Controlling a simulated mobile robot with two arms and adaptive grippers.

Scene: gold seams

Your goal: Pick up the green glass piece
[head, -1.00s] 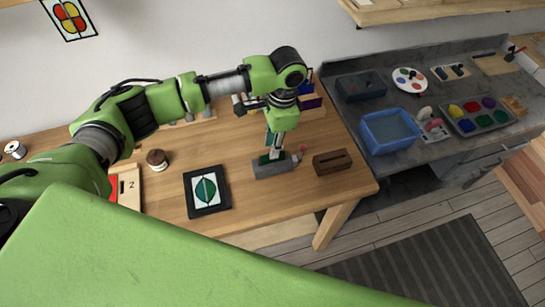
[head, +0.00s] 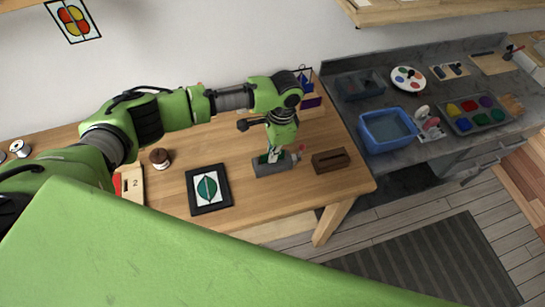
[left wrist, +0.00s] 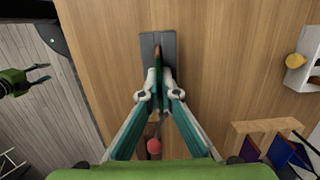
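A grey slotted block (head: 272,169) stands on the wooden table, and it also shows in the left wrist view (left wrist: 157,42). A dark green glass piece (head: 264,158) seems to stand upright in its slot, mostly hidden by my fingers. In the left wrist view the piece (left wrist: 159,90) shows as a thin edge between the fingers. My left gripper (head: 272,155) points down with its fingertips at the block's top, one on each side of the piece, with a small gap between them. My right gripper (left wrist: 38,76) is open and empty at the left of the wrist view.
A black-framed panel with a green leaf design (head: 208,190) lies left of the block. A brown slotted block (head: 330,160) stands to the right. A red-tipped tool (head: 298,150) is close by the grey block. A blue basin (head: 388,130) is on the counter.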

